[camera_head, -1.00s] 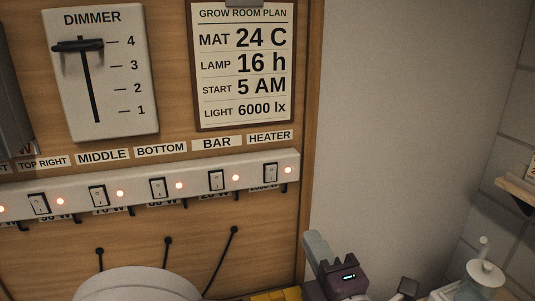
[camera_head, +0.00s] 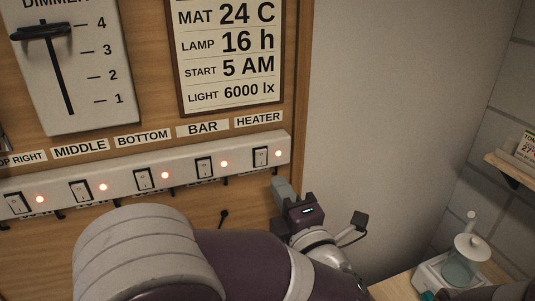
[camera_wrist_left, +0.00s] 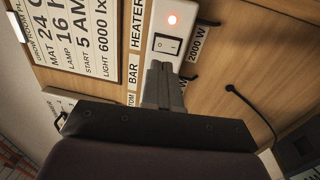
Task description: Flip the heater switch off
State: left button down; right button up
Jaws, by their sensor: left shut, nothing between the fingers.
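The heater switch (camera_head: 260,156) is a white rocker in a black frame at the right end of the white switch strip, under the HEATER label (camera_head: 258,119). Its red light (camera_head: 278,153) glows. The switch also shows in the left wrist view (camera_wrist_left: 167,44), close ahead of the fingertips. My left gripper (camera_head: 281,186) is shut and empty, just below and slightly right of the switch. In the left wrist view its fingers (camera_wrist_left: 159,68) end near the switch's edge; I cannot tell whether they touch. My right gripper is not in view.
Several other switches with lit red lights, such as the BAR switch (camera_head: 204,167), line the strip to the left. The dimmer (camera_head: 70,65) and plan board (camera_head: 228,55) hang above. A 2000 W label (camera_wrist_left: 200,43) sits beside the switch. A grey wall (camera_head: 400,110) stands right.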

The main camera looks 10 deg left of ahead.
aim_at(261, 154)
pick_arm(q)
jog(key=p+x, duration=0.3)
jog(key=x, duration=0.3)
jog(key=shift+w+a+r, duration=0.15)
jog(key=shift+w+r, duration=0.05)
jog(key=shift+w, duration=0.05)
jog(key=shift+w+a+f, duration=0.1)
jog(key=shift+w+a, duration=0.2)
jog(key=shift+w, duration=0.1)
jog(key=shift+w+a, duration=0.15)
jog(key=shift+w, duration=0.05)
jog(key=shift+r+g+h+p, duration=0.4)
jog(key=shift+r+g+p, duration=0.1)
jog(key=shift+r+p, duration=0.1)
jog(key=shift+s+f, duration=0.15)
jog(key=shift+f, duration=0.15)
